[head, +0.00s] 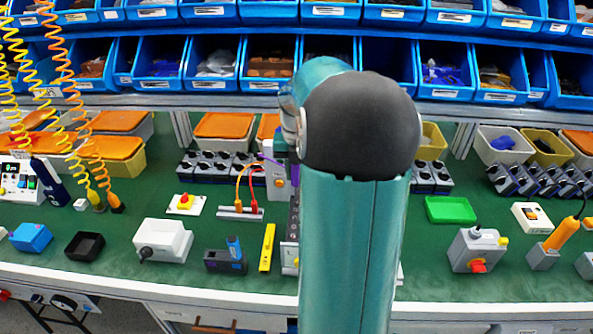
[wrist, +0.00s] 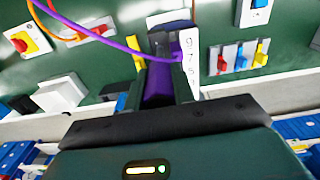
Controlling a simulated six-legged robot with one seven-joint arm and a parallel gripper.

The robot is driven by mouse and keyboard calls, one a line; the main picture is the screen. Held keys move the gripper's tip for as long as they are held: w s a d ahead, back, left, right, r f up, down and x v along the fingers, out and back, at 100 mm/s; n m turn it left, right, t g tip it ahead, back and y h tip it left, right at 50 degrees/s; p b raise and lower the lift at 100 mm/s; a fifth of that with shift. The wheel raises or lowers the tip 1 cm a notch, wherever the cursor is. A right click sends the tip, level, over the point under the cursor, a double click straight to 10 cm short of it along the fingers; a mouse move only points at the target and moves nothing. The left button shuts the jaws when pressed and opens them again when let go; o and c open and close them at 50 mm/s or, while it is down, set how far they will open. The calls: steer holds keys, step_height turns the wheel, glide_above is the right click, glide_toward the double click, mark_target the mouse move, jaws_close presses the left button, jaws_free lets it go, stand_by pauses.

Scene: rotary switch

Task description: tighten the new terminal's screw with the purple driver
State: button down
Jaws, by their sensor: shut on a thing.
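My gripper (wrist: 163,72) shows in the wrist view, its dark fingers shut on the purple driver (wrist: 158,86). The driver's handle lies between the fingers; its tip is hidden. A white part with printed digits (wrist: 189,48) stands just beyond and right of the fingers. A purple cable (wrist: 100,41) runs across from upper left to the fingers. The terminal and its screw cannot be made out, and I cannot tell whether the driver touches a screw. In the head view my arm hides the gripper, the driver and the middle of the bench.
The green bench (head: 345,285) carries a red-button box (head: 185,204), a white box (head: 162,240), a yellow bar (head: 267,248), a green tray (head: 450,210) and a grey switch box (head: 478,250). Blue bins line the back. Red, blue and yellow levers (wrist: 240,60) stand right of my gripper.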

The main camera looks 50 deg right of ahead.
steer(key=shift+n, duration=0.7)
steer(key=shift+f, duration=0.25)
steer(key=shift+n, duration=0.3)
steer(key=shift+r+n, duration=0.2)
steer(key=shift+n, duration=0.1)
